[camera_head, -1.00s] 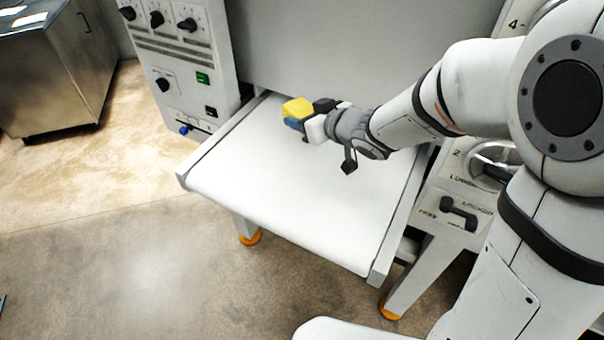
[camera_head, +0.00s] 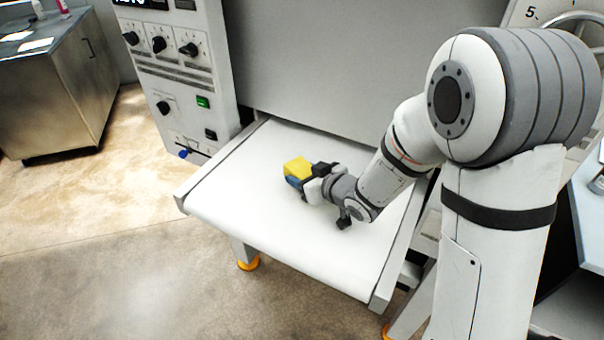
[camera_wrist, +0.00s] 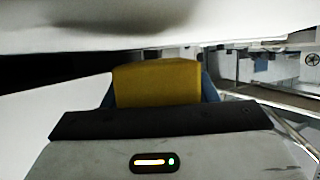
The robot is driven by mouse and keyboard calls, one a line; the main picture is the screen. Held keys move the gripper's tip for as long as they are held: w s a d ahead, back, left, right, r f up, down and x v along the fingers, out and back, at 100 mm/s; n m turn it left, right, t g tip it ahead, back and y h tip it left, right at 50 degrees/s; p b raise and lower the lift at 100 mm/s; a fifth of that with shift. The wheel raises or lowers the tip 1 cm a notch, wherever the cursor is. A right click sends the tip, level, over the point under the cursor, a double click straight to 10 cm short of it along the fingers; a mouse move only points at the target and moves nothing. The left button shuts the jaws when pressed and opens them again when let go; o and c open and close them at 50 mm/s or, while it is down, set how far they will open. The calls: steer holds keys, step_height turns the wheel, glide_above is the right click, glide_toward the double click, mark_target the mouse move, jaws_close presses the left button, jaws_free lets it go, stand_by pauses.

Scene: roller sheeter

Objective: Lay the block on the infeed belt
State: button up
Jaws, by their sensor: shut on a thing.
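The yellow block (camera_head: 297,167) is held at the tip of my gripper (camera_head: 300,180), over the middle of the white infeed belt (camera_head: 262,225) in the head view. My gripper is shut on it, with blue finger pads at its sides. In the wrist view the yellow block (camera_wrist: 156,84) fills the space between the fingers, and a pale surface lies close along the top of that picture. The block looks low over the belt; I cannot tell whether it touches. Its underside is hidden.
A control panel (camera_head: 170,75) with knobs and a green switch stands left of the belt. A grey machine wall (camera_head: 310,65) rises behind it. A metal cabinet (camera_head: 55,85) is at the far left. The belt around the block is clear.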

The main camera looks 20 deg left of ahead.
steer(key=shift+f+b, duration=0.35)
steer(key=shift+b, duration=0.1)
steer(key=shift+s+f+b, duration=0.15)
steer(key=shift+f+b, duration=0.15)
steer(key=shift+b, duration=0.05)
steer(key=o, duration=1.2)
steer(key=shift+s+d+f, duration=0.1)
steer(key=shift+s+f, duration=0.05)
steer(key=shift+f, duration=0.05)
steer(key=shift+w+r+p, duration=0.2)
steer(key=shift+r+p, duration=0.45)
steer(key=shift+p, duration=0.15)
steer(key=b+v, duration=0.1)
steer(key=v, duration=0.8)
steer(key=shift+d+r, duration=0.1)
steer(key=shift+s+d+b, duration=0.15)
steer(key=shift+b, duration=0.6)
steer(key=shift+b+v, duration=1.1)
steer(key=shift+b, duration=0.05)
